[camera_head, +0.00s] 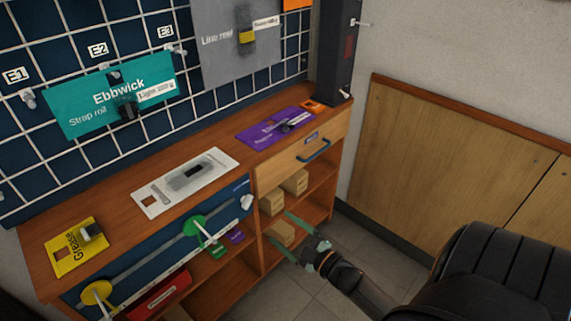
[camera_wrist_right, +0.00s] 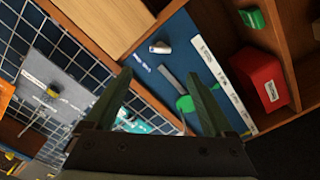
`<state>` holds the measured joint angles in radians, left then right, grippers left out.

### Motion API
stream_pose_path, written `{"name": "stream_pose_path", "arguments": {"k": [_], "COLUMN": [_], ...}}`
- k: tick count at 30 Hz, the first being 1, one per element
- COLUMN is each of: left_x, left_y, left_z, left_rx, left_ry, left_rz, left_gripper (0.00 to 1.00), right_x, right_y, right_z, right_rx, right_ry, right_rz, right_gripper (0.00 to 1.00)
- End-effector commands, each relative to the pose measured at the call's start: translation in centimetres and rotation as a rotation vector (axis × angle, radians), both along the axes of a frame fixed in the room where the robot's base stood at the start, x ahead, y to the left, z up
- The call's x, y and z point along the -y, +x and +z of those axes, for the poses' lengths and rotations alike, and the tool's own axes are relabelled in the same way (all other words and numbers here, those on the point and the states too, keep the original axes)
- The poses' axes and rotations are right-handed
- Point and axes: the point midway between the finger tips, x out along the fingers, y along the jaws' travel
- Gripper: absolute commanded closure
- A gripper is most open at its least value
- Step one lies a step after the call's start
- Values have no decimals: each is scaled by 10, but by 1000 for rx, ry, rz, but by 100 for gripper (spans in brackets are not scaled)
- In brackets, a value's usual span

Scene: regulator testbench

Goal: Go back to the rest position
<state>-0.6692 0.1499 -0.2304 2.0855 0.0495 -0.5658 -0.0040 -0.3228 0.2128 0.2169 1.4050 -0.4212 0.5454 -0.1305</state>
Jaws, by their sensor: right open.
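My right gripper (camera_head: 280,226) is in the lower middle of the head view, its arm coming in from the lower right. Its two green fingers are spread apart with nothing between them. They are in front of the open shelves of the wooden bench (camera_head: 262,215), near the small boxes; whether they touch anything is unclear. In the right wrist view the open fingers (camera_wrist_right: 158,73) show against the bench's blue front panel (camera_wrist_right: 185,50). My left gripper is not in view.
Small cardboard boxes (camera_head: 295,182) sit on the shelves under a drawer with a blue handle (camera_head: 314,151). A red box (camera_head: 160,295) is lower left. A green lever (camera_head: 196,226) and a yellow knob (camera_head: 97,293) are on the front panel.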

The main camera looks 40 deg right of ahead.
Motion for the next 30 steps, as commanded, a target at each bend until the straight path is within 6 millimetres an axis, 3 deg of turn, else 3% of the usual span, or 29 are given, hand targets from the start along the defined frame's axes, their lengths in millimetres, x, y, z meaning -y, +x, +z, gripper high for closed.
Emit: {"name": "stream_pose_path", "arguments": {"k": [17,20,23,30], "left_x": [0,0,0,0], "left_y": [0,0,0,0], "left_z": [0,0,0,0], "left_rx": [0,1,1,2], "left_ry": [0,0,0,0], "left_rz": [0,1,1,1], "left_gripper": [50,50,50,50], "right_x": [-8,-25,-56,-147], "right_y": [-1,-7,-20,-76], "right_z": [-3,-8,-18,-36], "right_rx": [-29,-100,-223,-573], "right_ry": [30,103,219,508], "right_rz": [-11,-37,-71,-103], "right_gripper": [12,12,12,12]}}
